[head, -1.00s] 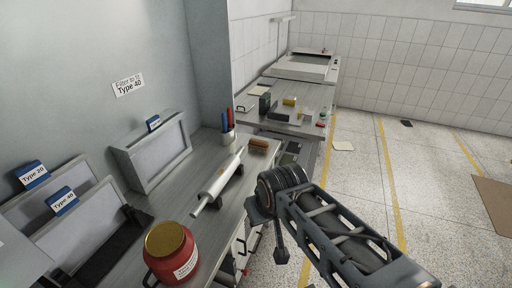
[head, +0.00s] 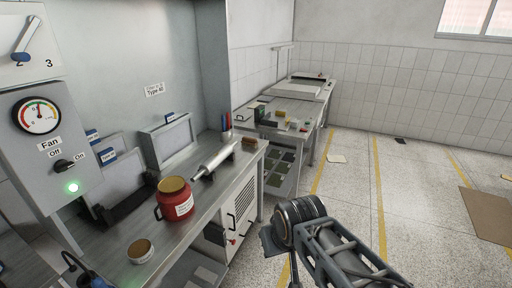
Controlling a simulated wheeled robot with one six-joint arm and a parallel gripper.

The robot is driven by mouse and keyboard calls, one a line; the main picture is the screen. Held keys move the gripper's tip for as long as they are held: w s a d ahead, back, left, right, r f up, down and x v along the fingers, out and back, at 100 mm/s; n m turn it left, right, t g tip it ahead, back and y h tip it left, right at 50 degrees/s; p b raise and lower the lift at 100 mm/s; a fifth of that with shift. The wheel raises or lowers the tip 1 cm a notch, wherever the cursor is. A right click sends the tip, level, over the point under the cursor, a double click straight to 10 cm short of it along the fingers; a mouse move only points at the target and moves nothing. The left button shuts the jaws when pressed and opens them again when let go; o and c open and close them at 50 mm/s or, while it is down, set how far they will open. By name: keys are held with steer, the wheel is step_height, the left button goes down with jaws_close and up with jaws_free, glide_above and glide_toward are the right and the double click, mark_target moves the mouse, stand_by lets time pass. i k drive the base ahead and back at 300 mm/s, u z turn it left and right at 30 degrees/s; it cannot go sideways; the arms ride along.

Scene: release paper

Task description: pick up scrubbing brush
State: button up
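A small brown block-shaped object (head: 249,141), which looks like the scrubbing brush, lies at the far end of the metal counter (head: 215,195). It is too small to make out bristles. My arm reaches in from the lower right, over the floor and to the right of the counter. Part of my gripper (head: 270,241) shows as dark pieces at the left of the wrist. Its fingers are mostly hidden by the wrist, so I cannot tell their opening. The gripper is well apart from the brush, nearer to me.
A fan control box (head: 45,145) is at left. A farther table (head: 285,118) stands behind.

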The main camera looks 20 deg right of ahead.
mark_target(246, 142)
steer(key=z, duration=0.65)
steer(key=i, duration=0.75)
steer(key=z, duration=0.6)
steer(key=i, duration=1.05)
steer(key=u, duration=0.65)
steer(key=i, duration=0.85)
steer(key=u, duration=1.2)
steer(key=i, duration=0.25)
steer(key=u, duration=0.2)
